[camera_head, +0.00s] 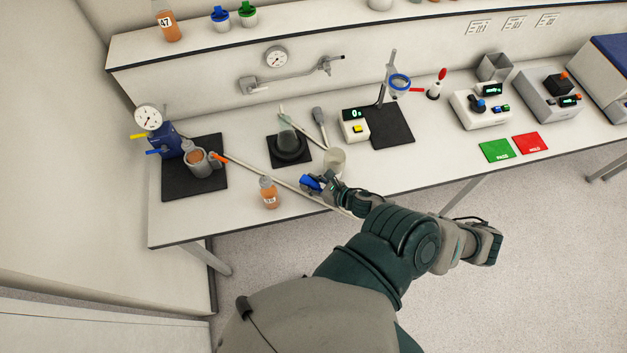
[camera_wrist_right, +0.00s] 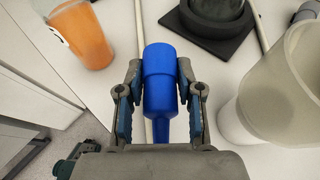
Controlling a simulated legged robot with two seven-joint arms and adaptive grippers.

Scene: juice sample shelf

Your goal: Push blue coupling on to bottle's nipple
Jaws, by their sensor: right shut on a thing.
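The blue coupling (camera_head: 310,183) is between the fingers of my right gripper (camera_head: 322,184) above the front of the bench. In the right wrist view the coupling (camera_wrist_right: 158,85) is stepped, wide at the far end and narrow towards the palm, with both fingers of the right gripper (camera_wrist_right: 159,92) shut on its sides. A labelled bottle with orange juice (camera_head: 269,193) stands just left of the gripper, apart from the coupling; it also shows in the right wrist view (camera_wrist_right: 88,40). I cannot make out a nipple on it. My left gripper is not in view.
A clear beaker (camera_head: 335,160) stands close behind the gripper. A flask (camera_head: 287,137) sits in a black ring behind. A long pale tube (camera_head: 250,166) crosses the bench. At left, a grey cup (camera_head: 197,165) holds another orange vessel beside a blue gauge unit (camera_head: 168,140).

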